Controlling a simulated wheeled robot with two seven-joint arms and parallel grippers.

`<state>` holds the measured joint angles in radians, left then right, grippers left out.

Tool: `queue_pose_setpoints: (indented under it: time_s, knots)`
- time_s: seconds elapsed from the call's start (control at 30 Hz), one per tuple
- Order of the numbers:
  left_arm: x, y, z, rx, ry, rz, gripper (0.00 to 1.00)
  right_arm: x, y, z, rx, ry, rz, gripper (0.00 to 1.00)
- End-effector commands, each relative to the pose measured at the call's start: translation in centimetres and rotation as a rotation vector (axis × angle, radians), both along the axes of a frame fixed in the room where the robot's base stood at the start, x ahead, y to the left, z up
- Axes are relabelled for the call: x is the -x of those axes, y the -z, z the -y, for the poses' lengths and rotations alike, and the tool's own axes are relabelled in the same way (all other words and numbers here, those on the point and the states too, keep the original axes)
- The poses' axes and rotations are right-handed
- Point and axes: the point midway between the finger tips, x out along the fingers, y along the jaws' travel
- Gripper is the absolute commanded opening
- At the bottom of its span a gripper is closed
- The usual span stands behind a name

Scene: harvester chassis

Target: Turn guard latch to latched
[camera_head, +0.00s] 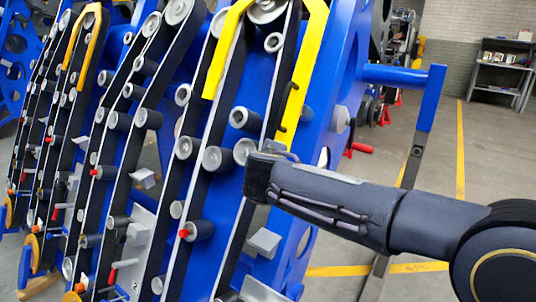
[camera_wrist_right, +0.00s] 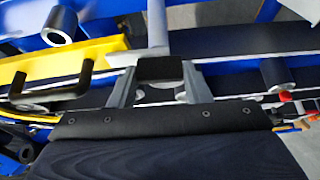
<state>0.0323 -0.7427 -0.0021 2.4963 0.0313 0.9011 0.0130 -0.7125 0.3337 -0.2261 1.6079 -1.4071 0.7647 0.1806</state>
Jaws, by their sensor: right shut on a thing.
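My right gripper (camera_head: 270,152) reaches in from the right to the side of the blue harvester chassis, below the yellow guard (camera_head: 305,70). In the right wrist view its two grey fingers (camera_wrist_right: 159,78) are closed on either side of a dark block. A flat grey bar (camera_wrist_right: 157,28) runs up from that block; I take the two together as the guard latch (camera_wrist_right: 160,68). In the head view my gripper and wrist mostly hide the latch, so its angle there is unclear. My left gripper is not in view.
A black handle (camera_wrist_right: 62,82) on the yellow guard stands close left of the fingers in the wrist view. Rollers (camera_head: 245,118) and belts crowd the chassis. A blue bar (camera_head: 405,77) juts right; open floor lies beyond, with a shelf (camera_head: 503,70) at the back.

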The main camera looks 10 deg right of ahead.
Motion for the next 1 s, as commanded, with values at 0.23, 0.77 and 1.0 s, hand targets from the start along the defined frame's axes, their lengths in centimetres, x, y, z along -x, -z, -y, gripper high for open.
queue_pose_setpoints:
  time_s: [0.23, 0.77, 1.0]
  knots:
    - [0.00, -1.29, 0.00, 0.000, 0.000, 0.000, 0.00, 0.00, 0.02, 0.08, 0.046, -0.034, -0.049, 0.21]
    - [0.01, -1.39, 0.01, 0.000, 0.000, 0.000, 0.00, 0.00, 0.20, 0.06, 0.059, -0.044, -0.060, 0.45]
    - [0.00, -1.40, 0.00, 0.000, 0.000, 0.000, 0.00, -0.01, 0.10, 0.06, 0.057, -0.044, -0.058, 0.65]
